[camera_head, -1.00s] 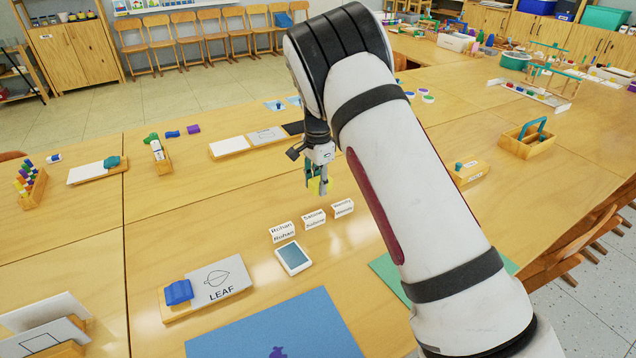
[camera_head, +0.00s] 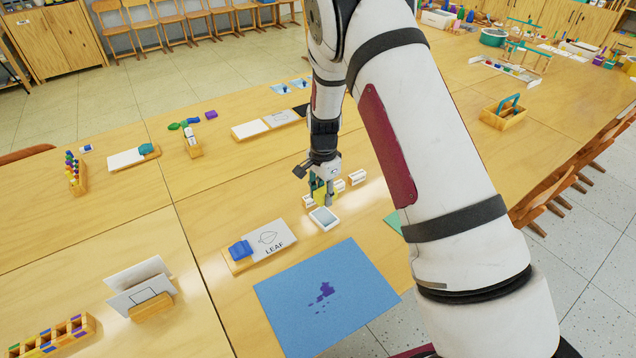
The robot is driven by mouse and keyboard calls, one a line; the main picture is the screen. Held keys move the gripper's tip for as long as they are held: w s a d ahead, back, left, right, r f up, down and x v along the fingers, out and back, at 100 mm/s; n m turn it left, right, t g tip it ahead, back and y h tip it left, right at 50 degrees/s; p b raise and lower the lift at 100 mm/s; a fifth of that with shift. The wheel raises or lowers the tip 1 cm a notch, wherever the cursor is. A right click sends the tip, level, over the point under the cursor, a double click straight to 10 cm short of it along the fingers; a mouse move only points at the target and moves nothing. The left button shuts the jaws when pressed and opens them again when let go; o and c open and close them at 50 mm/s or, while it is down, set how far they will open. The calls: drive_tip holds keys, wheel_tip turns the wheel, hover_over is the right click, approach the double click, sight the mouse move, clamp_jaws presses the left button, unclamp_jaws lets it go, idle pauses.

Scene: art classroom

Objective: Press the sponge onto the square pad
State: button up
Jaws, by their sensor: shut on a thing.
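My gripper (camera_head: 322,201) is shut on a small yellow sponge (camera_head: 319,197), which shows only partly between the fingers. The square pad (camera_head: 323,218) is a small tile with a white rim and a blue-grey face, lying flat on the table. The sponge is close behind the pad in the picture, in front of the white name cards (camera_head: 357,177). I cannot tell how high the sponge is above the table.
A blue sheet (camera_head: 290,318) with purple blots lies in front of the pad. A LEAF card (camera_head: 283,240) on a wooden tray with a blue block (camera_head: 240,250) stands left of it. A card holder (camera_head: 152,307) stands at the lower left.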

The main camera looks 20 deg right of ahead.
sight(322, 218)
drive_tip(key=shift+s+a+f, duration=0.15)
drive_tip(key=shift+s, duration=0.05)
drive_tip(key=shift+f+b, duration=0.8)
drive_tip(key=shift+f, duration=2.1)
drive_tip(key=shift+f+b, duration=0.3)
drive_tip(key=shift+f, duration=0.25)
drive_tip(key=shift+r+p, duration=0.95)
drive_tip(key=shift+r, duration=2.6)
